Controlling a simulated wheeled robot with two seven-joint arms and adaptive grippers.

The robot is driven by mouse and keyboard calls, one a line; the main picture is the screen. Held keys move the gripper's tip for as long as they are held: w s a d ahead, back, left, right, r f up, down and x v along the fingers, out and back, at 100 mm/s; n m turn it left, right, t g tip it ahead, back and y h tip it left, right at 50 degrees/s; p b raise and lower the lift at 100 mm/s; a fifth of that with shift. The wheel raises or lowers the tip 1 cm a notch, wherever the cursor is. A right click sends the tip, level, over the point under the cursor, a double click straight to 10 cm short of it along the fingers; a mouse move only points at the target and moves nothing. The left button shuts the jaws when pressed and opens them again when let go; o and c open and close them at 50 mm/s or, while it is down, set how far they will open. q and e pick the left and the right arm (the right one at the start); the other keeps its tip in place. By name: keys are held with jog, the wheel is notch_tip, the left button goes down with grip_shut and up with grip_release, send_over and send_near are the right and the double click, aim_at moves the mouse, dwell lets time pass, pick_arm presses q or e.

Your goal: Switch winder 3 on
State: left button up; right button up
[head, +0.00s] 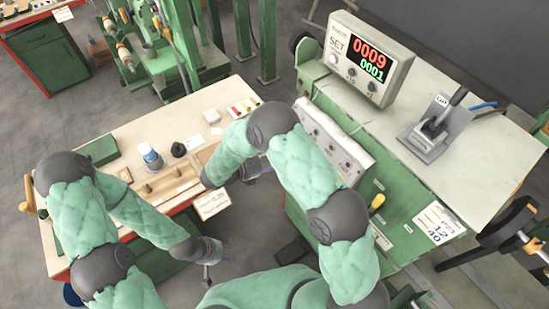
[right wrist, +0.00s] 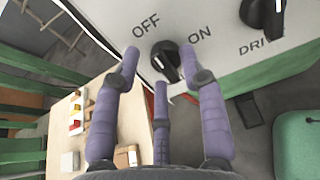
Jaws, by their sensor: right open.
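In the right wrist view a black rotary knob (right wrist: 166,62) sits on a pale panel between the printed words OFF and ON. Its white mark is small, and I cannot tell surely which word it points to. My right gripper (right wrist: 160,68) is open, its fingers spread to either side of and below the knob; contact is not clear. In the head view the knob panel (head: 335,143) is on the green winder, and my right gripper (head: 262,168) is beside it, partly hidden by my arm. My left gripper (head: 218,262) is open and empty over the floor. No winder number is readable.
A display box (head: 368,60) reading 0009 and 0001 stands on the winder's top. A lever unit (head: 437,127) is to its right. A second knob (right wrist: 262,14) marked DRIVE is on the panel. A workbench (head: 128,133) with small items stands at left.

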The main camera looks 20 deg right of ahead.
jog(key=shift+w+d+f, duration=0.15)
jog(key=shift+d+f, duration=0.05)
jog(key=shift+d, duration=0.2)
jog(key=c, duration=0.8)
